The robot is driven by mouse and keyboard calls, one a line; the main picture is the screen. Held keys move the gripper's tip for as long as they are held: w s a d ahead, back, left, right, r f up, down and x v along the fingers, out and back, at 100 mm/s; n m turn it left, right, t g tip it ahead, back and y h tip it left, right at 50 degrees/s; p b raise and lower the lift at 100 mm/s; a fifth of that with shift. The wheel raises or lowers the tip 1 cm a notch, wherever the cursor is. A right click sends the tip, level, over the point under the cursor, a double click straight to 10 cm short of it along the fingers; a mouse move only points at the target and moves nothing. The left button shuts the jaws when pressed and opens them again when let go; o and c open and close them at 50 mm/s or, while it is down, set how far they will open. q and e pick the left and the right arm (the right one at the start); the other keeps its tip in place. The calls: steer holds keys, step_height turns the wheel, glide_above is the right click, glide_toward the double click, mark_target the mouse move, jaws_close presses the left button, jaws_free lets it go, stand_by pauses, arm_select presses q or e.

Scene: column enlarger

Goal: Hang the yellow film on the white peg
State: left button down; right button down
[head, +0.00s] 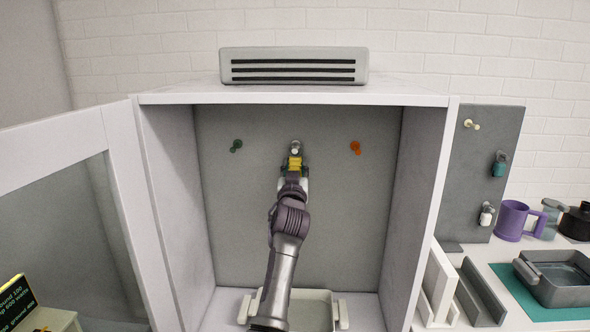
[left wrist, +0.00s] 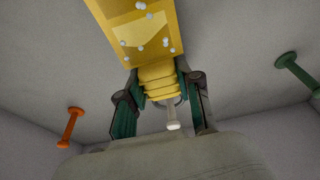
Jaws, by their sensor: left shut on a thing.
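The yellow film (head: 294,163) is held upright in my left gripper (head: 292,176) inside the open cabinet. The film also shows in the left wrist view (left wrist: 150,35), where the gripper's green fingers (left wrist: 160,97) are shut on its ridged yellow neck. The white peg (head: 295,147) is on the cabinet's grey back wall, just above the film in the head view. In the left wrist view the white peg (left wrist: 172,119) shows between the fingers, close to a thin ring at the film's neck. I cannot tell whether the ring is around the peg or only beside it.
A green peg (head: 237,146) and an orange peg (head: 355,148) flank the white one. The cabinet's side walls and open left door (head: 60,150) bound the space. A pale tray (head: 318,296) lies on its floor. A pegboard (head: 490,150) and purple mug (head: 513,221) stand at right.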

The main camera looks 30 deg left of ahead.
stand_by(0.4)
arm_select(q)
steer(key=c, duration=0.7)
jaws_free()
steer(key=shift+s+d, duration=0.1)
steer(key=shift+s, duration=0.05)
steer(key=shift+p+v, duration=0.45)
steer(key=shift+v, duration=1.4)
steer(key=shift+s+d+f, duration=0.1)
steer(key=shift+s, duration=0.05)
steer(key=v, duration=1.2)
